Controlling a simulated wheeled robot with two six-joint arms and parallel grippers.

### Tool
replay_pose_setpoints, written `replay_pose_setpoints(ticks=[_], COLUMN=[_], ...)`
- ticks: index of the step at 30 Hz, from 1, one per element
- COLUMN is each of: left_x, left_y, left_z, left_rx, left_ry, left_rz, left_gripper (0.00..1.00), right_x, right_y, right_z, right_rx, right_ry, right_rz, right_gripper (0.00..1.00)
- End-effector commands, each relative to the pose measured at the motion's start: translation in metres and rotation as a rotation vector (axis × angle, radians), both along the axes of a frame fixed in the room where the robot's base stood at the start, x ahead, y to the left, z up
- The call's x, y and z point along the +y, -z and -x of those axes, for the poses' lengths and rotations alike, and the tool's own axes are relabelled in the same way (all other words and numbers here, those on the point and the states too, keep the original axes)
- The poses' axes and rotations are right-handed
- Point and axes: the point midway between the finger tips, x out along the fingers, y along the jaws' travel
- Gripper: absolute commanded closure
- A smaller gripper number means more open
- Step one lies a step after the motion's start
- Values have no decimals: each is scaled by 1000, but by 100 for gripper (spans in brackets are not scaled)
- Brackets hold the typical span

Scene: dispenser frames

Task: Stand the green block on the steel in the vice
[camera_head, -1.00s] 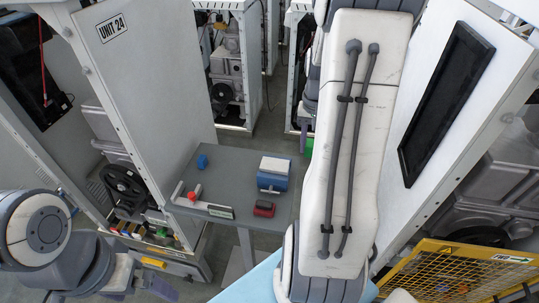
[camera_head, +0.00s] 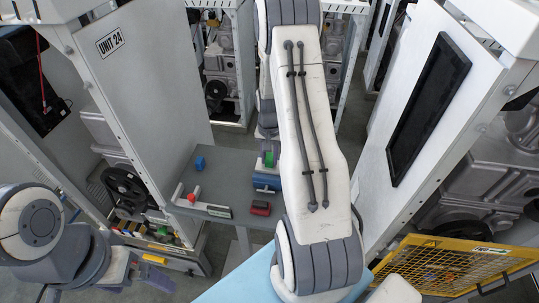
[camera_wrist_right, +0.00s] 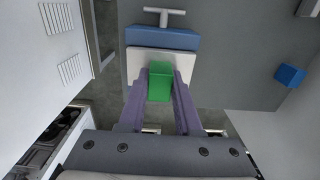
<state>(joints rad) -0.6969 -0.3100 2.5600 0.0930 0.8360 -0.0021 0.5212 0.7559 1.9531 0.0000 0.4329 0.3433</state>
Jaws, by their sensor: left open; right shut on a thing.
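The green block (camera_head: 269,159) is held between the purple fingers of my right gripper (camera_wrist_right: 160,74); it also shows in the wrist view (camera_wrist_right: 160,86). The vice (camera_head: 265,183) is blue and stands on the grey table. In the wrist view its blue body (camera_wrist_right: 162,38) has a T-shaped handle, and the pale steel (camera_wrist_right: 136,66) lies in front of the blue. The block overlaps the steel's near part in that view; I cannot tell whether they touch. My left gripper (camera_head: 147,272) is open and empty at lower left, away from the table.
On the grey table (camera_head: 226,172) are a blue cube (camera_head: 200,163), a pale angle piece (camera_head: 217,211) with a red knob (camera_head: 192,198), and a red object (camera_head: 260,208). Cabinets stand on both sides. A yellow mesh guard (camera_head: 440,268) is at lower right.

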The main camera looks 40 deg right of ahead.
Motion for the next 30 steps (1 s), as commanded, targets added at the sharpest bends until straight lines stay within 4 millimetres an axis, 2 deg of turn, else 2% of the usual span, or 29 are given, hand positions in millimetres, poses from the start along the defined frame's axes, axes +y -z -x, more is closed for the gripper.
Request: replay_pose_setpoints(ticks=[10, 11, 12, 13, 23, 26, 30], left_x=[0, 0, 0, 0, 0, 0, 0], left_y=[4, 4, 3, 3, 1, 2, 12], left_z=[0, 0, 0, 0, 0, 0, 0], left_rx=[0, 0, 0, 0, 0, 0, 0], left_ry=[0, 0, -1, 0, 0, 0, -1], left_rz=[0, 0, 0, 0, 0, 0, 0], left_gripper=[0, 0, 0, 0, 0, 0, 0], right_x=[0, 0, 0, 0, 0, -1, -1], right_y=[5, 5, 4, 3, 2, -3, -22], right_z=[0, 0, 0, 0, 0, -1, -1], right_rx=[-1, -1, -1, -1, -1, -3, -6], right_ry=[0, 0, 0, 0, 0, 0, 0], right_rz=[1, 1, 1, 1, 1, 2, 4], right_gripper=[100, 64, 48, 37, 37, 37, 37])
